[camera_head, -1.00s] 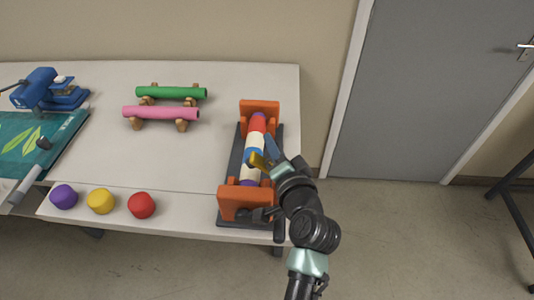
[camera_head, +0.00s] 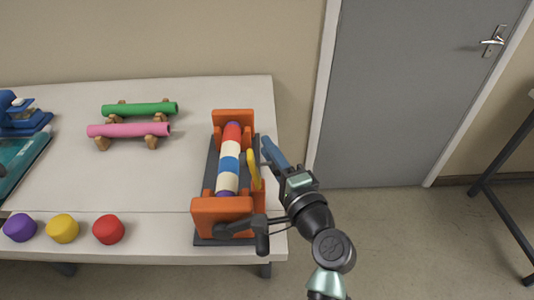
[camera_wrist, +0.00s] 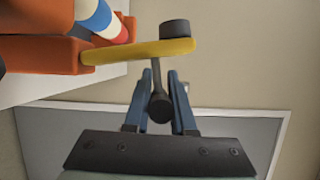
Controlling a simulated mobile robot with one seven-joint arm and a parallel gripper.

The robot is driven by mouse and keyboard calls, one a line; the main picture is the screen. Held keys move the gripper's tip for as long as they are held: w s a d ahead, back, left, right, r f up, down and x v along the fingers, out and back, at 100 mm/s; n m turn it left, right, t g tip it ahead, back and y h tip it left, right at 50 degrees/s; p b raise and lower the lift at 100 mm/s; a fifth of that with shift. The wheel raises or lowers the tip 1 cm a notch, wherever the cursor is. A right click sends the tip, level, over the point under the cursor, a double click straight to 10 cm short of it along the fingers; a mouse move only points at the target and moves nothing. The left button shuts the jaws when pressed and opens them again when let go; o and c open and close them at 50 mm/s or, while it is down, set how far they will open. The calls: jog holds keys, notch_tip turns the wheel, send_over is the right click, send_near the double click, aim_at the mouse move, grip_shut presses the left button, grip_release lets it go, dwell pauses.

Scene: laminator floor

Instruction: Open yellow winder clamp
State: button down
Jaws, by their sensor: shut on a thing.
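The yellow winder clamp (camera_head: 253,170) stands raised along the right side of the striped roll (camera_head: 229,160) in the orange winder (camera_head: 223,211). In the wrist view the clamp's yellow arm (camera_wrist: 135,51) reaches from the orange frame to a dark round cap (camera_wrist: 174,30). A dark handle with a rounded end (camera_wrist: 160,106) hangs below it between my blue fingers. My gripper (camera_head: 270,150) is right of the winder and shut on this handle; it also shows in the wrist view (camera_wrist: 160,80). The exact contact at the fingertips is partly hidden.
A black crank (camera_head: 262,232) sticks out at the winder's front. Green (camera_head: 140,109) and pink (camera_head: 128,130) rolls rest on wooden stands at the left. Purple, yellow and red knobs (camera_head: 108,229) line the table's front. Floor right of the table is free, before a grey door (camera_head: 420,90).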

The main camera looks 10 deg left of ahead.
jog(key=shift+f, duration=0.1)
dwell(0.3)
jog(key=c, duration=0.8)
grip_release()
jog(key=shift+o, duration=0.2)
jog(key=b+v, duration=0.1)
jog(key=v, duration=1.2)
jog(key=w+r+n+t+h+p, duration=0.2)
jog(key=r+n+t+h+p, duration=0.15)
jog(key=r, duration=1.15)
jog(key=w+r+n+t+h+p, duration=0.2)
jog(key=r+n+p, duration=0.15)
jog(key=r, duration=1.05)
jog(key=s+d+r+n+t+h+p, duration=0.1)
jog(key=s+r+t+h, duration=0.2)
jog(key=r, duration=0.8)
jog(key=s+d+r+n+t+h+p, duration=0.1)
jog(key=s+r+n+t+h, duration=0.1)
jog(key=s+r, duration=0.6)
notch_tip(320, 180, up, 4)
jog(key=t+h, duration=0.1)
jog(key=t, duration=0.1)
jog(key=shift+n+t+p, duration=0.3)
jog(key=shift+t+p, duration=0.05)
